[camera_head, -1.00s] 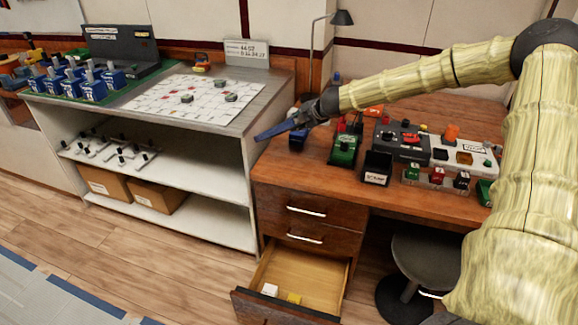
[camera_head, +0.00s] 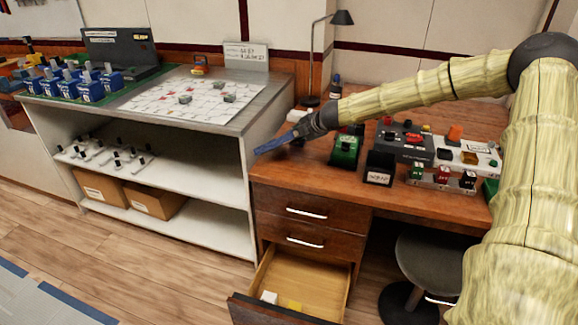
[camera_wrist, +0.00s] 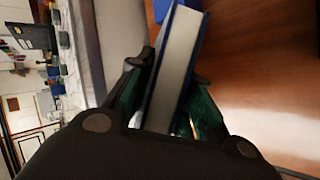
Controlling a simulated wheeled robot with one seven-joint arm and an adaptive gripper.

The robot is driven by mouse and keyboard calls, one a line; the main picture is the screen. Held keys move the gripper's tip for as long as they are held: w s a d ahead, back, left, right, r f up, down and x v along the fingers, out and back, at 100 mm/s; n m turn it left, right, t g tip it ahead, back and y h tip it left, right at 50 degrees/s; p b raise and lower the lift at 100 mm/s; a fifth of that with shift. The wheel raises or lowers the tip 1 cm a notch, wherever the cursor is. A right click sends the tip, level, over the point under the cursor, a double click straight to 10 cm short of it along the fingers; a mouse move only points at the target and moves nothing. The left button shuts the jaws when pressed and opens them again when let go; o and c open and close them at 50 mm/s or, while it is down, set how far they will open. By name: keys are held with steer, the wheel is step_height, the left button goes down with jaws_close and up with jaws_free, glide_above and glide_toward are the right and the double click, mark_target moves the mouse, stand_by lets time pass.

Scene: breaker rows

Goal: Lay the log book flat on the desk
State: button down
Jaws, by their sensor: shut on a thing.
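The log book (camera_head: 278,142) is a thin blue book with pale page edges. My gripper (camera_head: 304,131) is shut on it at the left end of the wooden desk (camera_head: 330,182). In the wrist view my gripper (camera_wrist: 168,95) has its fingers on both sides of the book (camera_wrist: 176,62), whose page block faces the camera. The book points away from the fingers over the desk's left edge area, beside the grey-topped bench. I cannot tell whether it touches the desk top.
A green device (camera_head: 345,150), a black box (camera_head: 379,168) and a grey panel (camera_head: 405,142) stand right of my gripper. A lamp (camera_head: 312,60) stands behind. The bench (camera_head: 215,122) is at left. A drawer (camera_head: 300,285) is open below; a stool (camera_head: 430,262) stands at right.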

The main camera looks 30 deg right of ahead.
steer(key=shift+r, duration=0.1)
steer(key=c, duration=1.5)
jaws_free()
steer(key=shift+o, duration=0.2)
steer(key=shift+p+v, duration=0.7)
steer(key=shift+v, duration=1.8)
steer(key=shift+p+v, duration=0.45)
steer(key=shift+v, duration=1.05)
step_height(320, 180, up, 8)
steer(key=s+p, duration=0.2)
steer(key=p, duration=0.2)
